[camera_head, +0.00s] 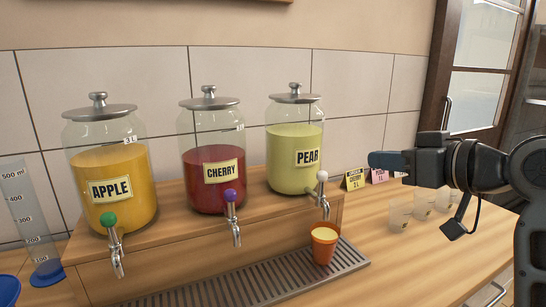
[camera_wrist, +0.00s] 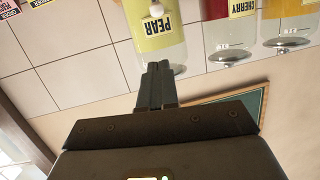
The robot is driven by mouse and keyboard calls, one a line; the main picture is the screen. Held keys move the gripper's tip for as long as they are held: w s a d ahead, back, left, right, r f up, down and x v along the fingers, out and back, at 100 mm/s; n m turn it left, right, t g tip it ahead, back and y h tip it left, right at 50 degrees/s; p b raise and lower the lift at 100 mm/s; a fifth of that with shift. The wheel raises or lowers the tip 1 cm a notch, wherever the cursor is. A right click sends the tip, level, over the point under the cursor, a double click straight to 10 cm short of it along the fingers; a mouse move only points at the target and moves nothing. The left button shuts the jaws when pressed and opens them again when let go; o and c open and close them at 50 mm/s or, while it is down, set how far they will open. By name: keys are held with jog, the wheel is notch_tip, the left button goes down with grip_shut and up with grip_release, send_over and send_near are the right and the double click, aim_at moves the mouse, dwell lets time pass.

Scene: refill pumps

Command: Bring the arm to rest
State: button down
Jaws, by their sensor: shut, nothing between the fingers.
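My gripper (camera_head: 385,161) is at the right in the head view, held in the air above the wooden counter and pointing left towards the pear jar (camera_head: 294,160). Its fingers are together with nothing between them. In the wrist view, which is turned over, the shut fingers (camera_wrist: 158,75) show in front of the pear jar (camera_wrist: 155,30). An orange cup (camera_head: 323,245) stands upright on the drip tray (camera_head: 266,288) below the pear tap (camera_head: 323,190).
The apple jar (camera_head: 112,175) and cherry jar (camera_head: 213,170) stand left of the pear jar on a wooden stand. A measuring cylinder (camera_head: 28,220) is at far left. Small label cards (camera_head: 356,179) and several clear cups (camera_head: 400,217) stand on the counter below and beside my gripper.

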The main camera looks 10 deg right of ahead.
jog(key=s+a+f+m+t+h, duration=0.1)
jog(key=s+f+m+h, duration=0.2)
jog(key=s+f, duration=0.8)
jog(key=s+a+f+m+h, duration=0.1)
jog(key=s+f+m+h, duration=0.45)
jog(key=f, duration=0.85)
jog(key=s+r+n+y, duration=0.1)
jog(key=s+n, duration=0.2)
jog(key=s, duration=2.5)
jog(key=shift+s+a+n, duration=0.25)
jog(key=shift+n, duration=0.1)
jog(key=shift+y, duration=0.25)
